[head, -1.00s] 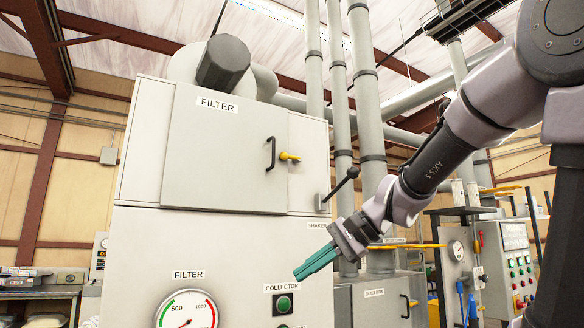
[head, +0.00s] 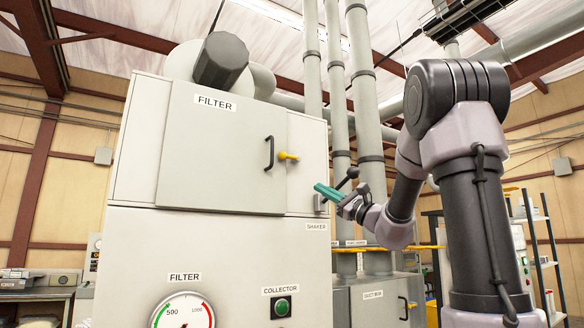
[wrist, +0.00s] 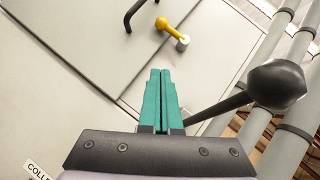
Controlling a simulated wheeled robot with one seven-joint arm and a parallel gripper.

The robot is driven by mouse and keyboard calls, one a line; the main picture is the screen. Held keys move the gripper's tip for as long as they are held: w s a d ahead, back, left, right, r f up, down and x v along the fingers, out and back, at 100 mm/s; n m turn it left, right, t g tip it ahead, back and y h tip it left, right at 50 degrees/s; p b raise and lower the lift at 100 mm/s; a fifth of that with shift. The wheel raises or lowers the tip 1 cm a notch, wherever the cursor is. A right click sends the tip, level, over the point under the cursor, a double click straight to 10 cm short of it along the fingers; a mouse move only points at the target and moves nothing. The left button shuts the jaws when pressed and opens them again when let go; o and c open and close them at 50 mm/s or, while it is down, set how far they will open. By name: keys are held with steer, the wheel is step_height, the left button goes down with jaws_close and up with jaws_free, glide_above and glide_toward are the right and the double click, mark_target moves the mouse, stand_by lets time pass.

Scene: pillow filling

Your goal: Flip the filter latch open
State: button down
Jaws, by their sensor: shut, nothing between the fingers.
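The yellow filter latch (head: 288,156) sits on the filter cabinet beside the right edge of the filter door (head: 215,150), right of the door's black handle (head: 269,153). In the wrist view the latch (wrist: 170,30) has a yellow lever with a rounded end and a pale pivot, ahead of my fingertips. My gripper (head: 320,188) has teal fingers pressed together and holds nothing. It is below and right of the latch in the head view, apart from it. In the wrist view the gripper (wrist: 160,72) points toward the latch.
A black ball-ended shaker lever (head: 349,177) stands close to my gripper; in the wrist view its ball (wrist: 276,84) is just right of the fingers. Vertical grey pipes (head: 368,100) rise to the right. The collector button (head: 282,307) and a gauge (head: 184,312) are lower down.

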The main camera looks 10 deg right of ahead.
glide_toward(289, 157)
steer(key=shift+w+a+r, duration=0.35)
steer(key=shift+w+a, duration=0.45)
steer(key=shift+w+a+r, duration=0.35)
steer(key=shift+w+a, duration=0.45)
steer(key=shift+a, duration=0.05)
steer(key=shift+w+a+r, duration=0.35)
steer(key=shift+w+a, duration=0.45)
steer(key=shift+w, duration=0.05)
steer(key=shift+d, duration=0.1)
